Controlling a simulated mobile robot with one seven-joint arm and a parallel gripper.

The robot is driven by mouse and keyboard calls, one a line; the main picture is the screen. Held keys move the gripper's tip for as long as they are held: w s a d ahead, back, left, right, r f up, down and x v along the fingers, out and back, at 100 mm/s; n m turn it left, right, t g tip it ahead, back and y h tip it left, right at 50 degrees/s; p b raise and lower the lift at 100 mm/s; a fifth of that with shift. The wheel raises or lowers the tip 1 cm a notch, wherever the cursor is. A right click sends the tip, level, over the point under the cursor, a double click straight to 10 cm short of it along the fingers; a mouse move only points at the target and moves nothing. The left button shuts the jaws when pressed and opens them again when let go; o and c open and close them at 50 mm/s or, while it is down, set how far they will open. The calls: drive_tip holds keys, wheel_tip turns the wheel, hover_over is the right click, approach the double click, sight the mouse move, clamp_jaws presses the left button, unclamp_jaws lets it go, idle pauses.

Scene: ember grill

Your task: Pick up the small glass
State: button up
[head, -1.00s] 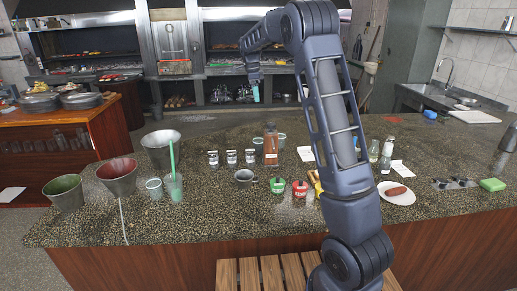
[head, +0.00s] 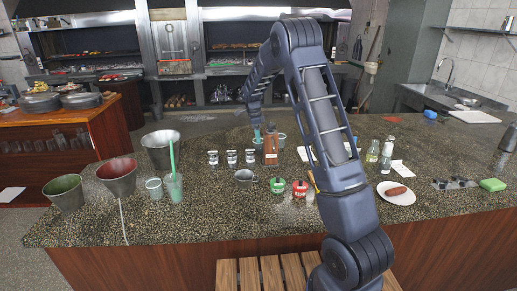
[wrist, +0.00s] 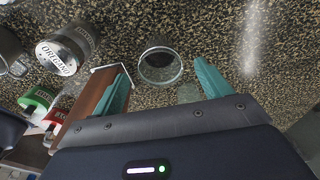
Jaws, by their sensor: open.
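A small clear glass (wrist: 160,62) shows in the wrist view, its round rim just ahead of and between my fingertips. In the head view the glass (head: 258,142) stands on the speckled counter behind a brown bottle-like holder (head: 270,150). My gripper (wrist: 162,74) is open, with its teal fingers apart and nothing held. In the head view my gripper (head: 257,131) is directly over the glass, pointing down. A second small glass (head: 281,140) stands to the right; part of a glass also shows between the fingers in the wrist view (wrist: 188,93).
Several shakers (head: 231,157) stand to the left, with a grey cup (head: 245,175) nearer. The brown holder (wrist: 92,100) is close beside my left finger. The counter behind the glass is free.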

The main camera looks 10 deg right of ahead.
sight(258, 146)
drive_tip(key=shift+d+f, duration=0.15)
drive_tip(key=shift+f, duration=0.85)
drive_tip(key=shift+d+f, duration=0.2)
drive_tip(key=shift+f, duration=0.75)
drive_tip(key=shift+d+f, duration=0.15)
drive_tip(key=shift+f, duration=0.85)
drive_tip(key=shift+c, duration=0.3)
drive_tip(key=c, duration=1.1)
